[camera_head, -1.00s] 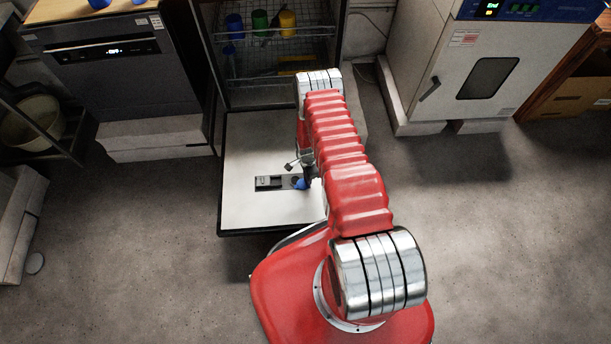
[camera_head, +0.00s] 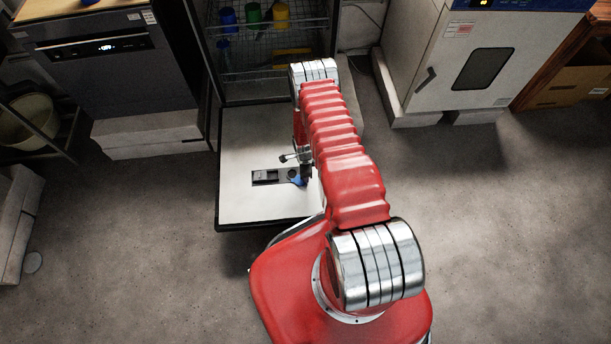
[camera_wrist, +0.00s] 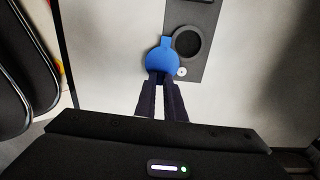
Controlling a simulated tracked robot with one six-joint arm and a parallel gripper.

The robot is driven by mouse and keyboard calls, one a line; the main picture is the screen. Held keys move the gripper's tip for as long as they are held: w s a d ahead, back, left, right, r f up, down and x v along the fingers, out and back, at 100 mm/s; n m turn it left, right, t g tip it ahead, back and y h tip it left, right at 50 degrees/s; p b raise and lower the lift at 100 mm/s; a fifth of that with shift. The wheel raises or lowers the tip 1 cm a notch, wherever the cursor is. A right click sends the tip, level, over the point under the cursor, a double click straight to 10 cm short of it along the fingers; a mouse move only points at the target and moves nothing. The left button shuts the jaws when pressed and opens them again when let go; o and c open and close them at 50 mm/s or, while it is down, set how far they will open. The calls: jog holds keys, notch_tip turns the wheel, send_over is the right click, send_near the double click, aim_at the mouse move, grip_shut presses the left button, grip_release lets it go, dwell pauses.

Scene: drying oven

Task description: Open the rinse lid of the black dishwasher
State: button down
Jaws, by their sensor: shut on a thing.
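The black dishwasher (camera_head: 214,150) has its door (camera_head: 245,205) folded down flat, with a pale inner face. A dark dispenser strip (camera_head: 266,176) is set in that face. The blue rinse lid (camera_wrist: 160,58), round with a small tab, shows at the strip's edge; it also shows in the head view (camera_head: 297,181). A dark round opening (camera_wrist: 187,42) lies uncovered to the right of the lid in the wrist view. My gripper (camera_wrist: 161,80) is shut on the lid's near edge. In the head view my gripper (camera_head: 305,176) is partly hidden by my arm.
The dishwasher racks behind the door hold blue, green and yellow cups (camera_head: 254,14). Another dishwasher (camera_head: 105,60) stands at left and a white drying oven (camera_head: 478,65) at right. The floor (camera_head: 480,210) at right is clear.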

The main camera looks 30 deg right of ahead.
jog(key=c, duration=1.8)
grip_release()
jog(key=shift+c, duration=0.2)
jog(key=shift+r, duration=0.15)
notch_tip(320, 180, up, 14)
jog(key=shift+w+f, duration=0.25)
jog(key=shift+s+a, duration=0.1)
